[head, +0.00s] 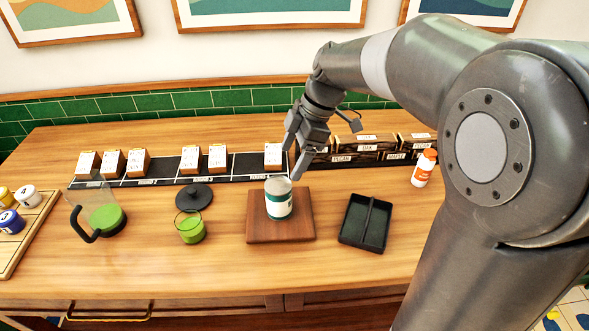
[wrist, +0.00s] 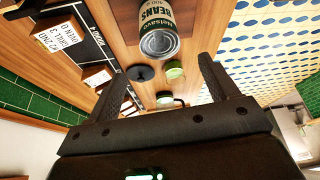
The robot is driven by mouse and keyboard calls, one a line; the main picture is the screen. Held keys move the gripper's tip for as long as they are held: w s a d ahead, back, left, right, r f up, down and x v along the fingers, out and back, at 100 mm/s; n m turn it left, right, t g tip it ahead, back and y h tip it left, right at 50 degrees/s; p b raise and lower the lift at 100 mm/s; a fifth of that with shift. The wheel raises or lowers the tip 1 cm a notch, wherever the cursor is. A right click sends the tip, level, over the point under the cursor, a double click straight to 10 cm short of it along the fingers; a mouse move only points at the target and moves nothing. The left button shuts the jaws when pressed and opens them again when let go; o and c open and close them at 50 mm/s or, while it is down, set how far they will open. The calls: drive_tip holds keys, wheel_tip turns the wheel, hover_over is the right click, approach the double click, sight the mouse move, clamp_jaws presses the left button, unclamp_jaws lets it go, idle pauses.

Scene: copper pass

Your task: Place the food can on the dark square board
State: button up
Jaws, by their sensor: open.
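The food can (head: 279,199), silver with a white and dark green label, stands upright on the dark square board (head: 304,232), near its middle. In the wrist view the can (wrist: 158,30) shows a "BEANS" label and its end faces the camera, beyond the fingertips. My gripper (head: 297,150) is open and empty, above and just behind the can, apart from it. In the wrist view its two fingers (wrist: 163,70) are spread wide with nothing between them.
A black divided tray (head: 349,235) sits right of the board. Boxes on a black strip (head: 165,168) line the back. A white-orange bottle (head: 425,168) stands right. Bare counter lies in front.

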drive_tip(key=s+d+r+m+t+h, duration=0.1)
drive_tip(key=s+d+m+t+h, duration=0.1)
drive_tip(key=s+d+m, duration=0.3)
drive_tip(key=s+d+r+m+t+h, duration=0.1)
drive_tip(key=s+d+m+t, duration=0.3)
drive_tip(key=s+m, duration=0.9)
drive_tip(key=shift+s+d+r+m+h, duration=0.15)
drive_tip(key=shift+s+d+m+h, duration=0.15)
drive_tip(key=shift+d+m+h, duration=0.6)
drive_tip(key=shift+d, duration=0.25)
